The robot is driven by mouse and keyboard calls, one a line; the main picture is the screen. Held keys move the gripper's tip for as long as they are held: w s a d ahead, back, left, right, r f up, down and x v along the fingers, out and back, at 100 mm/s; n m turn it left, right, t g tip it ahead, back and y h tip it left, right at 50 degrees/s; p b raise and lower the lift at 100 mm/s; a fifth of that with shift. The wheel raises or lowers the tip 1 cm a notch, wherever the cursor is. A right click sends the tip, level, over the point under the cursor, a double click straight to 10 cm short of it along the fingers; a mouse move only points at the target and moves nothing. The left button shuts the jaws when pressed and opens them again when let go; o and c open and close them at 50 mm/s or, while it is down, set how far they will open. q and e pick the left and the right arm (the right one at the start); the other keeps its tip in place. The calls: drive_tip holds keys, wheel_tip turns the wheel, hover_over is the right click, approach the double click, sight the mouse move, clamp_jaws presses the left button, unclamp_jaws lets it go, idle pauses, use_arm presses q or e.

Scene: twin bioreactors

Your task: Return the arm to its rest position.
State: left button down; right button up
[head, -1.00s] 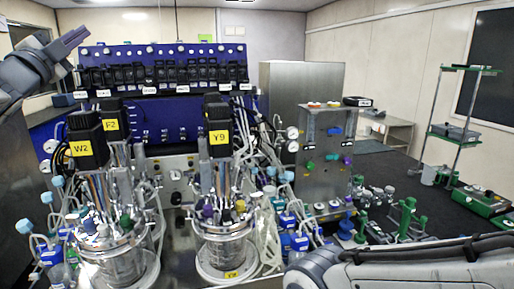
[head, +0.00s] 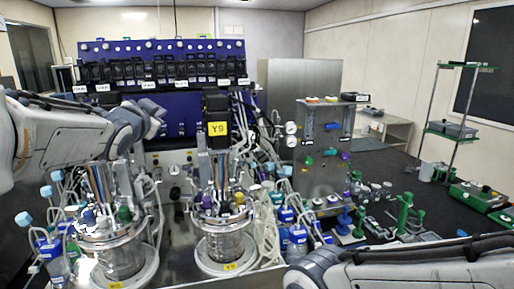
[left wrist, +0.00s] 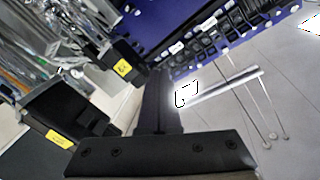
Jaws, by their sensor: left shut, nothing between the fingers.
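My left arm comes in from the left in the head view, and my left gripper (head: 152,112) is in front of the blue control panel (head: 178,48). The left wrist view shows its black fingers (left wrist: 162,98) shut together with nothing between them. The arm hides the motors that stand over the left glass vessel (head: 120,262). My right arm (head: 400,265) lies across the lower right of the head view. Its gripper is not in sight.
Two yellow-labelled motors (left wrist: 122,66) (left wrist: 65,112) show in the left wrist view. Bottles and tubing crowd the vessels. The dark bench (head: 395,172) has free room behind.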

use_arm(q)
drive_tip(key=s+d+f+g+h+b, duration=0.1)
drive_tip(key=s+d+f+g, duration=0.2)
drive_tip(key=s+d+f, duration=0.4)
drive_tip(key=s+d+f+g+h, duration=0.1)
drive_tip(key=s+d+f+g, duration=0.25)
drive_tip(key=f, duration=0.55)
drive_tip(key=s+d+f+g+h+b, duration=0.1)
drive_tip(key=s+d+f+g, duration=0.2)
drive_tip(key=s+d+f, duration=0.4)
drive_tip(key=s+f+g, duration=0.4)
drive_tip(key=s+f, duration=0.2)
drive_tip(key=s, duration=0.4)
drive_tip(key=s+d+f+g+y, duration=0.1)
drive_tip(key=s+f+g, duration=0.2)
drive_tip(key=s+f, duration=0.3)
drive_tip(key=s, duration=0.4)
drive_tip(key=shift+s+d+g+b, duration=0.25)
drive_tip(key=shift+s+g+b, duration=0.05)
drive_tip(key=shift+s+g, duration=0.1)
